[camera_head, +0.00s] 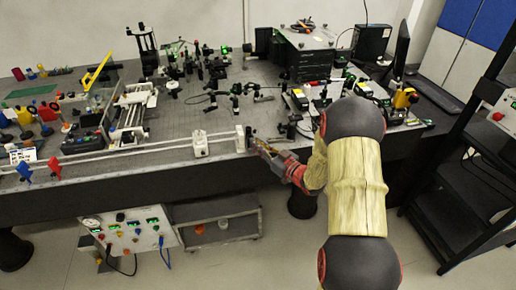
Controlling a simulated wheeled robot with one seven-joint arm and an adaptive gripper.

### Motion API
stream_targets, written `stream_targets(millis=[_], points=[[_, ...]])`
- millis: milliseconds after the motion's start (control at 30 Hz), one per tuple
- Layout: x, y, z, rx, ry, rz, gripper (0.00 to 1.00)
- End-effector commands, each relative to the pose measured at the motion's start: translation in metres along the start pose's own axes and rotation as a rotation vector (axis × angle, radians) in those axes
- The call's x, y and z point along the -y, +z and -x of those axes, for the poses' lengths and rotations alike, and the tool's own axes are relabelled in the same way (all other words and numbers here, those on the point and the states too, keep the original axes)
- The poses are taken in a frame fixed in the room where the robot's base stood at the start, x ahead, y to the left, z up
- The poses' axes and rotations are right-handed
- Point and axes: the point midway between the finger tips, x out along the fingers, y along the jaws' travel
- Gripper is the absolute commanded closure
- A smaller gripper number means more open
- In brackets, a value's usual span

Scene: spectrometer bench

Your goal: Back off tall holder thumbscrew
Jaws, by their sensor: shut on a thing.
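My gripper (256,144) is at the front edge of the optical bench, near the middle of the picture. It reaches in from the right, and its fingers are shut on a small part, apparently the thumbscrew. The thumbscrew is too small and too covered by the fingers to make out. A narrow, upright white holder (240,138) stands just left of the fingertips, at the right end of a pale rail. I cannot tell for sure whether it is the tall holder.
A shorter white block (200,144) sits on the rail (120,153) to the left. Several optics posts (236,100) and a black box (305,50) stand farther back. A black shelf rack (470,170) is at the right.

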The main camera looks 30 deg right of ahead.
Motion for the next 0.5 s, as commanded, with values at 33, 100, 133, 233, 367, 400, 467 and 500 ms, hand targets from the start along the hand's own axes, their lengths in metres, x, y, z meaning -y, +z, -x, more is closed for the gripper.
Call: stream_targets(millis=[33,100,133,233,367,400,467,500], points=[[0.0005,0.0031,0.0,-0.001,-0.001,0.045,1.0],[0.0005,0.0023,0.0,-0.001,-0.001,0.093,1.0],[0.0005,0.0017,0.0,-0.001,-0.001,0.11,1.0],[0.0006,0.0007,0.0,-0.001,-0.001,0.135,1.0],[0.0007,0.0,0.0,0.0,-0.001,0.136,1.0],[0.0006,0.0,0.0,0.0,-0.001,0.136,1.0],[0.0006,0.0,0.0,0.0,-0.001,0.135,1.0],[0.0006,0.0,0.0,0.0,-0.001,0.135,0.88]])
